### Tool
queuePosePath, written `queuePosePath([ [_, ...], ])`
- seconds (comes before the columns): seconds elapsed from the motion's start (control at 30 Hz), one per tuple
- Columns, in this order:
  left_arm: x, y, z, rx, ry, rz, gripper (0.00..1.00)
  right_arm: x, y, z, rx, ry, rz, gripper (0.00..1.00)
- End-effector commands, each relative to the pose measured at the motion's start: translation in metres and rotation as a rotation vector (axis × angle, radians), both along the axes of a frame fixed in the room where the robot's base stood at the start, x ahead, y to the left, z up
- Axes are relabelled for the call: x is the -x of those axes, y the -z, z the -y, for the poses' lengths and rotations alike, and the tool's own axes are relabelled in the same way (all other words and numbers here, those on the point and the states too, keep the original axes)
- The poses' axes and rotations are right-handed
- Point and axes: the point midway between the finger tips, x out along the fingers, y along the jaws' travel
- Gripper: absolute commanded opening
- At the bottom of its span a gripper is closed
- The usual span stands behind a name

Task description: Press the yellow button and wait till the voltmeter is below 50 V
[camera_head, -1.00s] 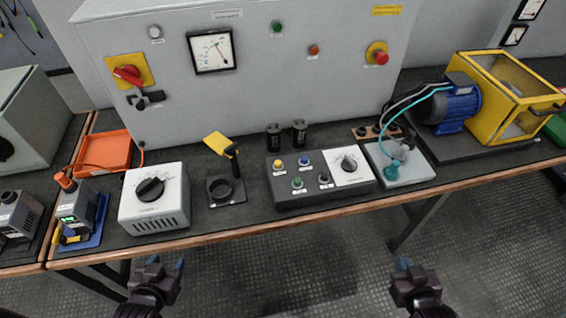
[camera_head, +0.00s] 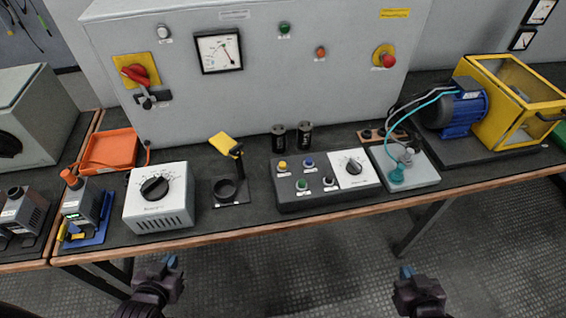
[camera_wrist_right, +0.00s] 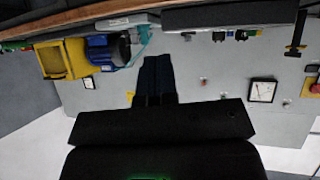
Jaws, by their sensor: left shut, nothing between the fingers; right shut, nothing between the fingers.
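The yellow button (camera_head: 282,165) is at the top left of the dark control box (camera_head: 330,201) on the bench. The voltmeter (camera_head: 219,51) is a square white dial in the front of the grey cabinet; its scale figures are too small to read. It also shows, upside down, in the right wrist view (camera_wrist_right: 262,90). My left gripper (camera_head: 170,263) and right gripper (camera_head: 406,273) are in front of the bench edge, apart from the control box. Both are shut and empty. The right gripper's fingers also show in the right wrist view (camera_wrist_right: 155,78).
A blue button (camera_head: 308,164), a green button (camera_head: 302,184), a black button (camera_head: 328,182) and a rotary knob (camera_head: 352,168) are close to the yellow button. Two black capacitors (camera_head: 304,134) stand behind the box. A black stand with a yellow flag (camera_head: 225,143) is left of it.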

Motion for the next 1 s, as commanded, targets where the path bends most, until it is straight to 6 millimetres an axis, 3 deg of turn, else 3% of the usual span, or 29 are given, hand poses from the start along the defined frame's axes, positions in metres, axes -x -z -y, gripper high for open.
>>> queuePosePath([
  [0.43,0.000,0.000,0.000,0.000,0.000,0.001,0.00,-0.010,-0.008,-0.002,-0.001,-0.006,0.025,0.00],
  [1.0,0.000,0.000,0.000,-0.001,0.001,0.001,0.00,0.000,-0.001,0.000,-0.001,0.000,0.001,0.00],
])
